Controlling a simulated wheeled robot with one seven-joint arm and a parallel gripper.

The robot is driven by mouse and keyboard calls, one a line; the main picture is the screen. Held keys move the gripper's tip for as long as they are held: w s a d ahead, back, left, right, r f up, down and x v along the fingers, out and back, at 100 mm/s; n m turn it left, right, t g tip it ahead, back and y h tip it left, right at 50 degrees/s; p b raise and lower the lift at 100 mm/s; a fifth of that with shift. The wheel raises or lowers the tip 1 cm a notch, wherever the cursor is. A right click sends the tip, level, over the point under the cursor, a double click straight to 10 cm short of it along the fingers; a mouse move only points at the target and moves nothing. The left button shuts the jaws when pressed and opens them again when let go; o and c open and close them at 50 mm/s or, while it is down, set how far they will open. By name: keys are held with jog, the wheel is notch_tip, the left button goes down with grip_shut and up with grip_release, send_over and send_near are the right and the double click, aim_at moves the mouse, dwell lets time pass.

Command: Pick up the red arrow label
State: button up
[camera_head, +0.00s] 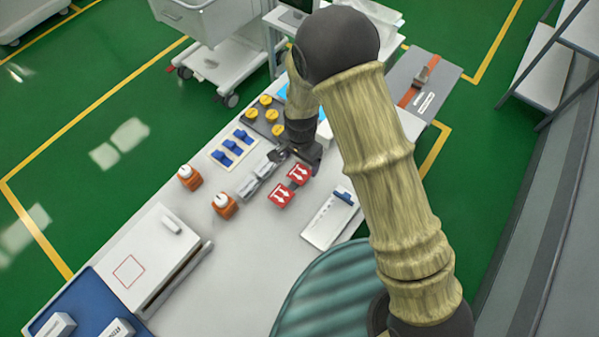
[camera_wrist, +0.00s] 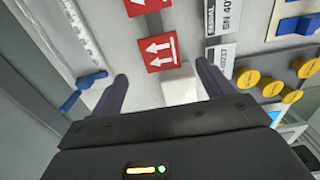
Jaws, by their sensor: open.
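Two red labels with white arrows lie on the white cart top: one nearer my gripper (camera_head: 299,173) and one farther off (camera_head: 281,195). In the wrist view the nearer red arrow label (camera_wrist: 159,52) lies just beyond and between my fingertips, and the other (camera_wrist: 147,6) is cut by the top edge. My gripper (camera_head: 300,152) is open and empty above the cart, and both fingers show apart in the wrist view (camera_wrist: 162,72). A small white block (camera_wrist: 180,86) sits between the fingers, against the near label's edge. Contact cannot be told.
Grey-white printed labels (camera_head: 257,178) lie left of the red ones. A white tray with a blue piece (camera_head: 330,220) lies to the right. Bare cart top lies in front.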

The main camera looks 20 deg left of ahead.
aim_at(300, 173)
jog(key=shift+w, duration=0.1)
jog(key=shift+f+p, duration=1.1)
jog(key=shift+f, duration=1.25)
jog(key=shift+a+f, duration=0.1)
jog(key=shift+f, duration=0.1)
jog(key=shift+s, duration=0.25)
jog(key=shift+w+f, duration=0.1)
jog(key=shift+f, duration=0.15)
jog(key=c, duration=1.1)
